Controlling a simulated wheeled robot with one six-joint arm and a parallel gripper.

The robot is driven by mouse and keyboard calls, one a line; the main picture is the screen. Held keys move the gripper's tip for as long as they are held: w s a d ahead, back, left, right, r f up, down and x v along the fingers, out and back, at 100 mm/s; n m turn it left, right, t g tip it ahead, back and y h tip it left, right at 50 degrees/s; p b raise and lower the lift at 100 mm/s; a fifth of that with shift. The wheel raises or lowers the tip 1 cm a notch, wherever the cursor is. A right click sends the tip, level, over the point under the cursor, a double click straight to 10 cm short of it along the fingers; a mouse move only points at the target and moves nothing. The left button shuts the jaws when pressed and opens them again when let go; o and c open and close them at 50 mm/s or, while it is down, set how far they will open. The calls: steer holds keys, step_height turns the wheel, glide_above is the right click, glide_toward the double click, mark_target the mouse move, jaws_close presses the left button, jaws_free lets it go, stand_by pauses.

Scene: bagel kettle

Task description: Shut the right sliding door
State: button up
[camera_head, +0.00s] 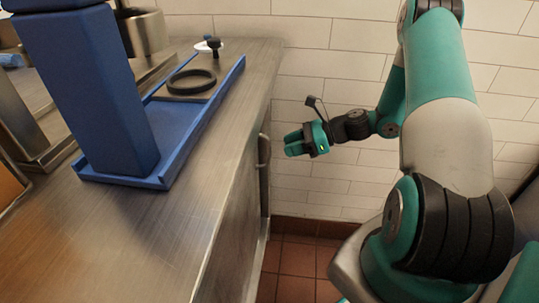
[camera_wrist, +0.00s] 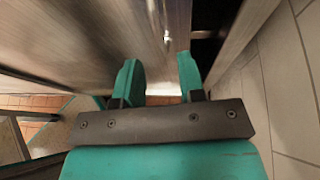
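My gripper (camera_head: 303,143) is to the right of the steel counter's front, close to a curved metal handle (camera_head: 264,151) but apart from it in the head view. In the wrist view my gripper (camera_wrist: 160,82) has its two teal fingers spread, with nothing between them. Ahead of the fingers is a brushed steel panel (camera_wrist: 95,35), seemingly a door, with a small bright metal piece (camera_wrist: 166,37) near its right edge. A dark gap (camera_wrist: 205,48) shows to the right of that panel. I cannot tell from these views how far the door is open.
On the steel counter top (camera_head: 110,230) stand a blue tray (camera_head: 215,105), a blue block-like column (camera_head: 95,95) and a dark ring (camera_head: 191,82). A white tiled wall (camera_head: 330,60) is close behind my arm. Red floor tiles (camera_head: 300,262) are clear below.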

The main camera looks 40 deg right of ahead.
mark_target(269, 151)
steer(key=b+x, duration=0.1)
steer(key=x, duration=0.5)
steer(key=shift+w+a+f, duration=0.15)
steer(key=shift+w+a, duration=0.05)
steer(key=shift+a, duration=0.1)
jaws_close()
